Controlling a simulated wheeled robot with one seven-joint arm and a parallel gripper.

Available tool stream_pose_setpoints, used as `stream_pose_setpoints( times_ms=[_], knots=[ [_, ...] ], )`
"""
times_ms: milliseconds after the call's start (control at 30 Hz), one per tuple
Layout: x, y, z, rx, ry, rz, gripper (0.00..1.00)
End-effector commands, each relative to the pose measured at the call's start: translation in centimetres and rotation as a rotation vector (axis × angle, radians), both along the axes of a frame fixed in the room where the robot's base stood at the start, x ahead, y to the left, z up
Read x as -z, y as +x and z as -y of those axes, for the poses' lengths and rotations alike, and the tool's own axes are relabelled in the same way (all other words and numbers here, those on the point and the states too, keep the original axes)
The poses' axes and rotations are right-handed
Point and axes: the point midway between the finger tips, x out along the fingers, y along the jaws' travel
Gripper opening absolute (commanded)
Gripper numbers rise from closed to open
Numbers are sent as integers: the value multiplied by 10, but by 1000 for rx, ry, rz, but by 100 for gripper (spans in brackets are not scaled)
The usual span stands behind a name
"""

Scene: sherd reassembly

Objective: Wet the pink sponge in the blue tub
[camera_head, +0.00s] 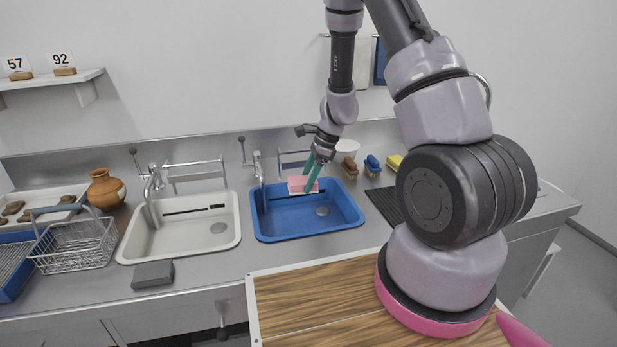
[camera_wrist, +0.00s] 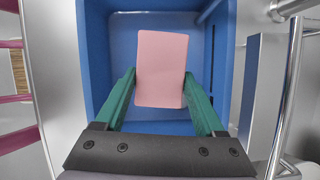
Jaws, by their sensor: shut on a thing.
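The pink sponge (camera_head: 299,184) is a flat block held over the blue tub. In the wrist view the sponge (camera_wrist: 161,68) lies between two green fingers. My gripper (camera_head: 312,176) is shut on it; in the wrist view the gripper (camera_wrist: 160,88) has one finger on each side of the sponge's near part. The blue tub (camera_head: 330,222) is set in the counter, and its blue walls and floor (camera_wrist: 100,50) surround the sponge in the wrist view. The sponge appears raised above the tub floor. I cannot make out water in the tub.
A tap (camera_head: 258,178) stands at the tub's left back. A white basin (camera_head: 180,236) lies left of it, with a wire basket (camera_head: 75,245) and clay jar (camera_head: 106,190) farther left. A grey block (camera_head: 153,274) lies in front. Brushes (camera_head: 372,165) and a yellow sponge (camera_head: 394,161) stand behind right.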

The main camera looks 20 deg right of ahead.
Motion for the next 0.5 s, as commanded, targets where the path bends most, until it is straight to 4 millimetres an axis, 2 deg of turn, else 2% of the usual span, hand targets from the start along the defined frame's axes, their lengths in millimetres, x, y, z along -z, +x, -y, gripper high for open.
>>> stream_pose_setpoints(
  times_ms=[500],
  knots=[
    [51,-1,0,2,0,-3,27]
  ],
)
